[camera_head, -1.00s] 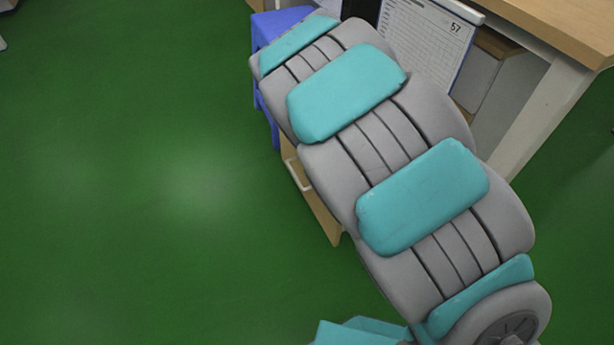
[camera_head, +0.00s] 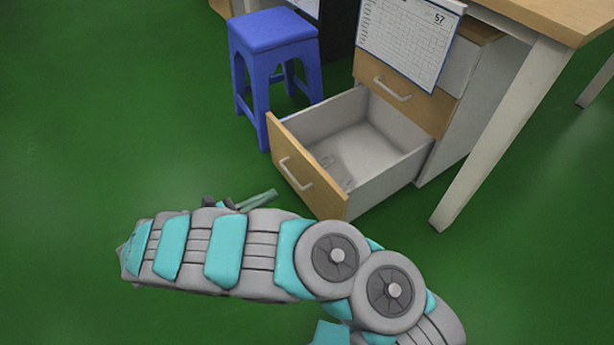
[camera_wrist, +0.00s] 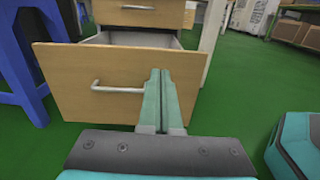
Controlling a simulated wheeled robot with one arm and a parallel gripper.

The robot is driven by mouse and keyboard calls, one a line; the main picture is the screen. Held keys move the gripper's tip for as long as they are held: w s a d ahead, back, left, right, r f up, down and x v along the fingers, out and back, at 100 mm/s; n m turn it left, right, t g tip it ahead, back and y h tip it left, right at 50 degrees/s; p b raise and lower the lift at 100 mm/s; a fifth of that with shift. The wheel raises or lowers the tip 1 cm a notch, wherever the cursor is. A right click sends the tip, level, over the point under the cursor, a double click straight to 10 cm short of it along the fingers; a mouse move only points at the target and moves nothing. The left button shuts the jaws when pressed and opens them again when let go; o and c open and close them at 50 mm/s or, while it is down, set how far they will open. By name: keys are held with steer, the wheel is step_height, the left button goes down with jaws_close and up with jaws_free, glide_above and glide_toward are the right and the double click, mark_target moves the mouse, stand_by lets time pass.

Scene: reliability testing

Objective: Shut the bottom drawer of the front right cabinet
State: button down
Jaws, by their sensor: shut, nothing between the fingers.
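The bottom drawer (camera_head: 308,172) of the cabinet (camera_head: 445,125) is pulled far out, with a wooden front and a silver handle (camera_head: 296,174). Its inside looks mostly empty. My gripper (camera_head: 272,193) is in front of the drawer front, at its lower left in the head view, with its fingers together and nothing held. In the wrist view the gripper (camera_wrist: 161,75) points at the drawer front (camera_wrist: 75,72), just right of the handle (camera_wrist: 118,88). I cannot tell whether the fingertips touch the front. The drawer above (camera_head: 400,92) is shut.
A blue stool (camera_head: 273,32) stands left of the open drawer, close to it. A calendar sheet (camera_head: 408,35) hangs over the cabinet's upper part. A white desk leg (camera_head: 490,140) stands to the right. The green floor (camera_head: 100,120) at the left is clear.

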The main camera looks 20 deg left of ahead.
mark_target(317, 172)
steer(key=x, duration=0.4)
steer(key=b+x, duration=0.1)
steer(key=x, duration=0.7)
steer(key=shift+w+d+f+b, duration=0.15)
steer(key=shift+w+f+b, duration=0.15)
steer(key=shift+w+f, duration=0.15)
